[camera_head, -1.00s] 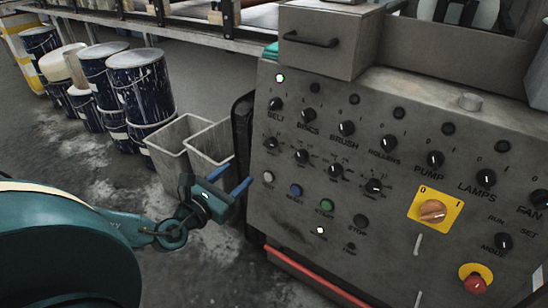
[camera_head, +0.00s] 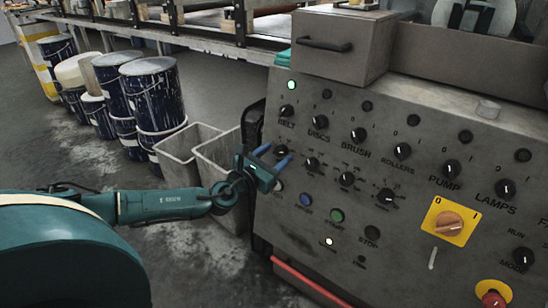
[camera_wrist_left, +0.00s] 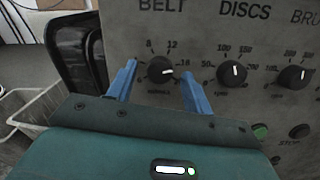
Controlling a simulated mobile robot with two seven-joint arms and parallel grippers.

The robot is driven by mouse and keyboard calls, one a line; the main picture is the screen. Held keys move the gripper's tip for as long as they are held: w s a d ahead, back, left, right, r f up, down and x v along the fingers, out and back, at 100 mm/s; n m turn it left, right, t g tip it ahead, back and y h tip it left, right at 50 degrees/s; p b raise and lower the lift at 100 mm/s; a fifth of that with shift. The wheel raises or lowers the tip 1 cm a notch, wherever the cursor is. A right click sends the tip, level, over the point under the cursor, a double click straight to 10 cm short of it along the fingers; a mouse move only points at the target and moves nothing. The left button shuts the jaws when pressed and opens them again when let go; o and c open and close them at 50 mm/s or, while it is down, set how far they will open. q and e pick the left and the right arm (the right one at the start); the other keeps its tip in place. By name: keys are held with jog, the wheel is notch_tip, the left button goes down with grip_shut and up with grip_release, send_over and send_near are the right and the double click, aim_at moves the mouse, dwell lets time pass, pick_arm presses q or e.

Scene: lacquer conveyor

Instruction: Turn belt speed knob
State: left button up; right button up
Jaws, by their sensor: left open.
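The belt speed knob (camera_head: 281,151) is a small black dial with a white pointer line, under the BELT label on the grey control panel (camera_head: 330,260). In the left wrist view the knob (camera_wrist_left: 161,70) shows between my two blue fingers, with a scale reading 8, 12 and 16; its pointer aims right, near 16. My left gripper (camera_head: 273,156) is open in front of the panel, one finger on each side of the knob as the wrist camera sees it. I cannot tell whether the fingers touch it. My right gripper is not in view.
The discs knob (camera_wrist_left: 233,73) and brush knob (camera_wrist_left: 293,77) sit to the right in the same row. An orange rotary switch (camera_head: 449,223) on a yellow plate and a red button (camera_head: 494,299) are further right. Grey bins (camera_head: 186,150) and paint-splashed drums (camera_head: 152,95) stand left.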

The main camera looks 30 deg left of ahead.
pick_arm(q)
jog(key=shift+c, duration=0.4)
jog(key=c, duration=0.9)
jog(key=shift+n, duration=0.3)
